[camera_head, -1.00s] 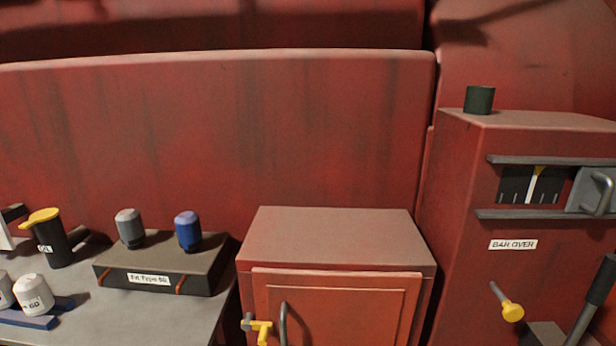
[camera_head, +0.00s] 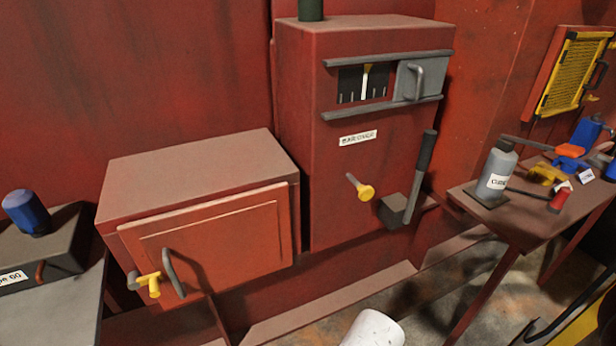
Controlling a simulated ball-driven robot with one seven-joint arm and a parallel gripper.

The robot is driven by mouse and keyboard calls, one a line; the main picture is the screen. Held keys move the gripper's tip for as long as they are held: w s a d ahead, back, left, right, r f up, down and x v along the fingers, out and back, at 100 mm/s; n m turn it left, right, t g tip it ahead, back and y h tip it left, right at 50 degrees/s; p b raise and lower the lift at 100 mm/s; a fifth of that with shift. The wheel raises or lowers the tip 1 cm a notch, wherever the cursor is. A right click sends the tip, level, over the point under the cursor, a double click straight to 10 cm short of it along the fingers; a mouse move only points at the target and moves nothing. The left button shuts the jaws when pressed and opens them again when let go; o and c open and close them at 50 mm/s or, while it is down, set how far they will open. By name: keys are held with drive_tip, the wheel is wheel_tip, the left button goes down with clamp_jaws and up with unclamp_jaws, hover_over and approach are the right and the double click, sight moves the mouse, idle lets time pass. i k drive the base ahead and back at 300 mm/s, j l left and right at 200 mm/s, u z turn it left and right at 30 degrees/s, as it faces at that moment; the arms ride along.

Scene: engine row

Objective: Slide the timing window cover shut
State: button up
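The timing window (camera_head: 362,84) is a dark opening with white marks and a yellow-tipped pointer, set in the upper front of a red cabinet (camera_head: 322,160). Its grey cover (camera_head: 407,81) sits at the right end, between an upper rail (camera_head: 385,58) and a lower rail (camera_head: 380,109). The cover has a bent grey handle (camera_head: 418,82). The window is uncovered to the left of the cover. My gripper is not in view. A white rounded shape at the bottom edge may be part of my arm, but I cannot tell.
Below the window are a label, a yellow knob (camera_head: 365,192) and a black-gripped lever (camera_head: 424,150). A lower red box (camera_head: 203,165) with a handled door juts out at left. A table (camera_head: 520,220) with a grey bottle (camera_head: 497,165) and tools stands at right.

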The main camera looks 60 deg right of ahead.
sight(429, 81)
drive_tip(key=z, duration=1.45)
